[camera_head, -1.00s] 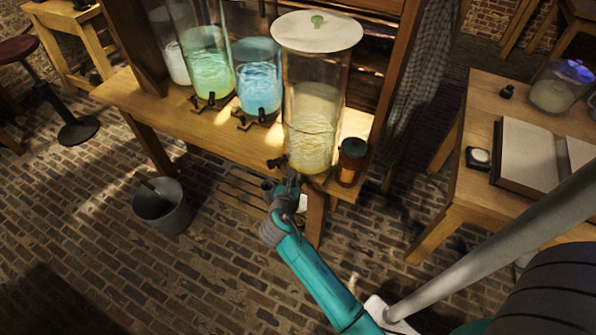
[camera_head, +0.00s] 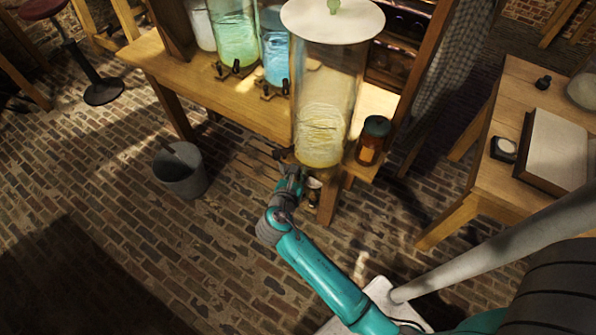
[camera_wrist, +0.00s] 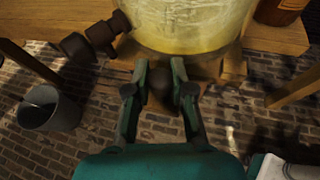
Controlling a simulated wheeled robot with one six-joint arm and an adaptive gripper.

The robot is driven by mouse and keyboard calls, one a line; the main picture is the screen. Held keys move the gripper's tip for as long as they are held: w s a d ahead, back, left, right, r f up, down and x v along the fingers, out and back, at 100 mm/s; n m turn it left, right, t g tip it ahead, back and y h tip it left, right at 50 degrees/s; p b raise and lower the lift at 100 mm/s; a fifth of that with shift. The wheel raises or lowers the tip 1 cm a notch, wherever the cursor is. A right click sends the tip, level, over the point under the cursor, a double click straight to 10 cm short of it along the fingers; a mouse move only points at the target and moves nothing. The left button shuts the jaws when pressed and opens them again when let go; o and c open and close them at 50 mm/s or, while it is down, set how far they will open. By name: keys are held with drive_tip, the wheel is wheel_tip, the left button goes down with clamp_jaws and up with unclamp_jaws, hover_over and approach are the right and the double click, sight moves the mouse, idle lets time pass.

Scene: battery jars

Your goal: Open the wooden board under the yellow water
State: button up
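The jar of yellow water (camera_head: 325,110) has a pale round lid and stands at the table's front edge. Its lower part also shows in the wrist view (camera_wrist: 185,25), with a dark spigot (camera_wrist: 90,42) at its left. Pieces of brown wood (camera_wrist: 232,68) show just below the jar; I cannot tell which is the board. My gripper (camera_head: 292,172) is below the jar near the table edge. In the wrist view my gripper (camera_wrist: 160,66) has its two fingers apart, pointing towards the jar's base. A dark round knob (camera_wrist: 160,83) shows between them; contact is unclear.
An amber jar (camera_head: 372,140) stands right of the yellow one, and a blue-water jar (camera_head: 275,50) and green-water jar (camera_head: 235,35) stand left. A grey bucket (camera_head: 180,172) is on the brick floor. A second table (camera_head: 490,190) is at the right.

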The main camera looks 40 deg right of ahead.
drive_tip(key=o, duration=0.5)
drive_tip(key=shift+c, duration=0.2)
drive_tip(key=v, duration=1.2)
drive_tip(key=shift+d, duration=0.1)
drive_tip(key=s+f+m+t+y, duration=0.1)
drive_tip(key=s+f+m+y, duration=0.3)
drive_tip(key=s, duration=0.3)
drive_tip(key=s+f+m+t+y, duration=0.1)
drive_tip(key=s+f+m+y, duration=0.25)
drive_tip(key=s, duration=0.45)
drive_tip(key=s+a+r+m+t+y, duration=0.3)
drive_tip(key=s+r+m+t, duration=0.1)
drive_tip(key=s+r+m, duration=1)
wheel_tip(320, 180, up, 3)
drive_tip(key=m, duration=0.3)
drive_tip(key=shift+t, duration=0.4)
